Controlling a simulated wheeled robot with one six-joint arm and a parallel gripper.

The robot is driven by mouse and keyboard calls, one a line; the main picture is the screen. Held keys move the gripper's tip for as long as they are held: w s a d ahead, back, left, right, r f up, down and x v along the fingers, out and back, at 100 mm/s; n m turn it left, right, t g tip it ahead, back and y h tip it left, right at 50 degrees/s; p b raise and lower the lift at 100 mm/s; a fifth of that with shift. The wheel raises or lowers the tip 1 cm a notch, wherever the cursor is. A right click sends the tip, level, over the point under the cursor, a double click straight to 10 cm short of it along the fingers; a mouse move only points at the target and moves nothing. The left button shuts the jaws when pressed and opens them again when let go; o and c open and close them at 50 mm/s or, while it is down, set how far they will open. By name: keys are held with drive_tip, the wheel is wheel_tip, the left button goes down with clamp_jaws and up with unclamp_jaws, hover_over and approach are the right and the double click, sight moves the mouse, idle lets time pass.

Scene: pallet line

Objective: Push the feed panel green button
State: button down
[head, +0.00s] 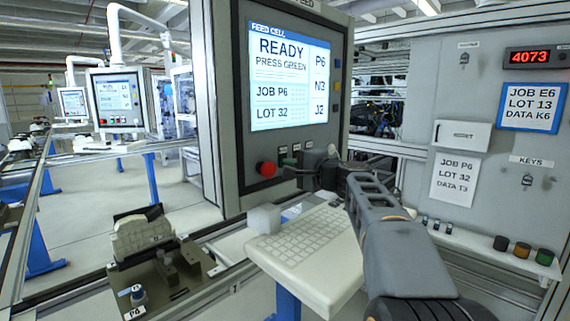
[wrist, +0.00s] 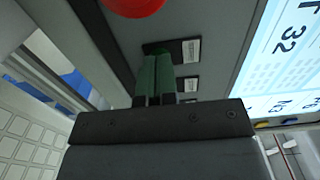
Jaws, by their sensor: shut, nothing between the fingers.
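The feed panel (head: 228,100) stands upright in the middle of the head view. Its screen (head: 289,75) reads "READY" and "PRESS GREEN". A red button (head: 266,169) sits below the screen at the lower left; it also shows in the wrist view (wrist: 134,3). My gripper (head: 287,172) is shut and empty, its fingertips at the panel just right of the red button. In the wrist view the fingertips (wrist: 156,55) look green-tinted and end beside the first small label (wrist: 191,50). The green button is mostly hidden behind them. I cannot tell whether they touch it.
A white keyboard (head: 305,232) lies on a shelf below my gripper, with a pale block (head: 263,219) at its left corner. A fixture (head: 165,272) holding a part stands at the lower left. A grey wall panel (head: 475,110) with notices is on the right.

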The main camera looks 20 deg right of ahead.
drive_tip(key=shift+w+a, duration=0.2)
drive_tip(key=shift+w, duration=0.1)
drive_tip(key=shift+s, duration=0.1)
drive_tip(key=shift+b+v, duration=1.15)
drive_tip(key=shift+v, duration=1.25)
drive_tip(key=shift+r, duration=0.15)
